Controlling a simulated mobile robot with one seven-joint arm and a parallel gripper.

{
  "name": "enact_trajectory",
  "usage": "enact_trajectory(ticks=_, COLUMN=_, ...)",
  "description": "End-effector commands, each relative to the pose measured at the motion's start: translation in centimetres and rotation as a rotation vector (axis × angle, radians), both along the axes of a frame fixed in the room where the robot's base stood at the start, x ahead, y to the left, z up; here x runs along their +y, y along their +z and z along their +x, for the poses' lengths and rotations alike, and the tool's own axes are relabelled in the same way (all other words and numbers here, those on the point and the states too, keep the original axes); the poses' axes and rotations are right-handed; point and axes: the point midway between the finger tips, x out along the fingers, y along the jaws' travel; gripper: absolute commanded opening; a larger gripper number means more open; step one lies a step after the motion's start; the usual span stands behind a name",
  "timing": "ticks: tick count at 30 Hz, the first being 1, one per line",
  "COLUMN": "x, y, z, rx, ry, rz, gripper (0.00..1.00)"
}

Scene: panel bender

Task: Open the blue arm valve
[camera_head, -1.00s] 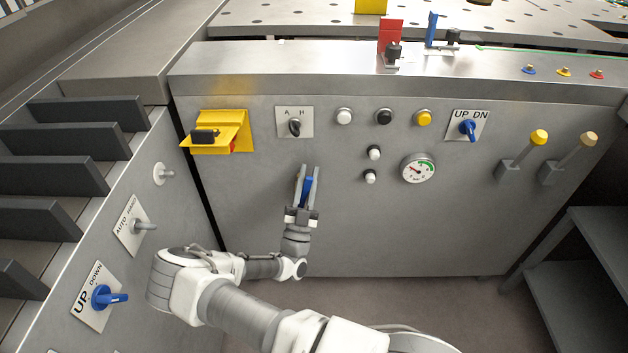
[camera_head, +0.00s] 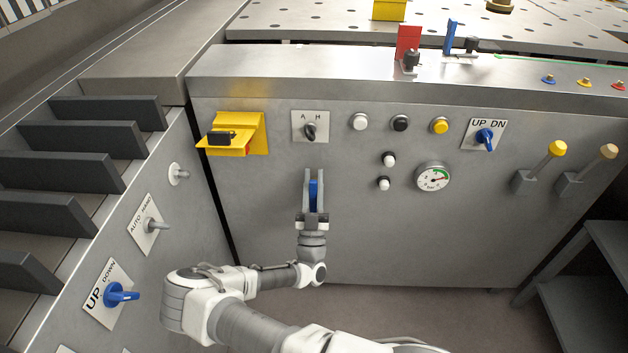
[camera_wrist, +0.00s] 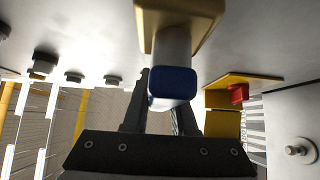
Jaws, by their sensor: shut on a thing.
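The blue arm valve (camera_head: 313,197) is on the front of the grey cabinet, left of the middle in the head view. Its blue lever lies between the two fingers of my gripper (camera_head: 313,175), which is shut on it. Lever and fingers point straight up in the head view. In the wrist view the blue end of the valve lever (camera_wrist: 173,84) faces the camera, with a brass-coloured body (camera_wrist: 180,15) at the top. The fingers are partly hidden behind the lever there.
A round gauge (camera_head: 432,177) sits to the right. A yellow bracket (camera_head: 255,135), an A/H switch (camera_head: 310,127) and several buttons are above. A blue UP/DOWN knob (camera_head: 117,294) is on the left panel. Two levers (camera_head: 540,165) (camera_head: 590,168) stick out at right.

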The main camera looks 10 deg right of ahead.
Motion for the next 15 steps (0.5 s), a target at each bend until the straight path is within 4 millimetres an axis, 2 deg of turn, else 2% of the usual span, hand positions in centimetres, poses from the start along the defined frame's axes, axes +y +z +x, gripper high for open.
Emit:
enact_trajectory(ticks=1, x=0.17, y=-0.05, z=0.03, rx=0.002, ry=0.003, rz=-0.004, gripper=0.0)
enact_trajectory(ticks=2, x=0.17, y=-0.05, z=0.03, rx=0.002, ry=0.003, rz=-0.004, gripper=0.31)
enact_trajectory(ticks=6, x=0.13, y=-0.04, z=0.03, rx=0.001, ry=0.003, rz=-0.003, gripper=0.55)
enact_trajectory(ticks=15, x=0.09, y=-0.08, z=-0.04, rx=0.0, ry=0.002, rz=-0.001, gripper=0.55)
